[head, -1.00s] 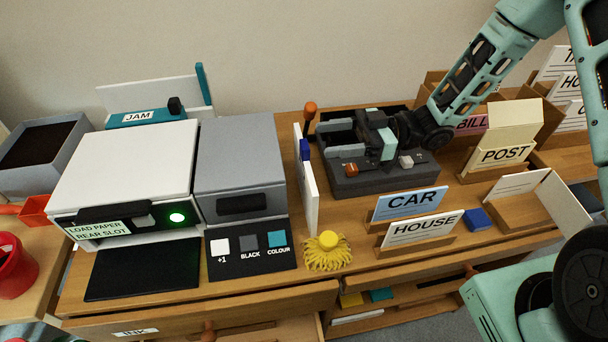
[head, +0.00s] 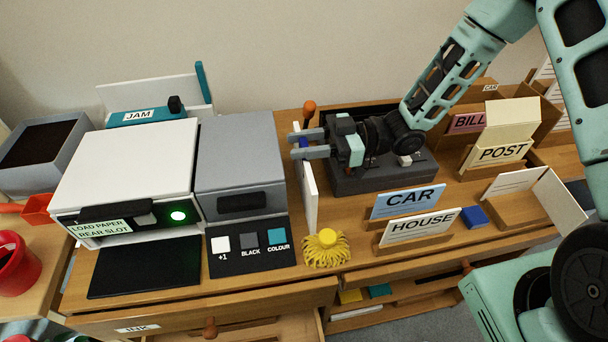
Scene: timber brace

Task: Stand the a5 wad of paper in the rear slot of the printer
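The printer (head: 130,160) is white, with a lit green button and a "LOAD PAPER REAR SLOT" label. At its rear stand a white panel (head: 150,90) and a teal upright (head: 204,85), behind a teal piece labelled JAM. The slot opening itself is hard to make out. A thin white upright slab (head: 310,195) stands right of the grey unit; I cannot tell whether it is the A5 wad. I see nothing clearly gripped.
A grey unit (head: 240,165) adjoins the printer. A dark grey device (head: 380,175) lies under my arm. CAR (head: 408,201) and HOUSE (head: 420,228) cards, a yellow tasselled object (head: 327,248) and an orange-topped post (head: 309,108) stand nearby. An open drawer (head: 270,325) is in front.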

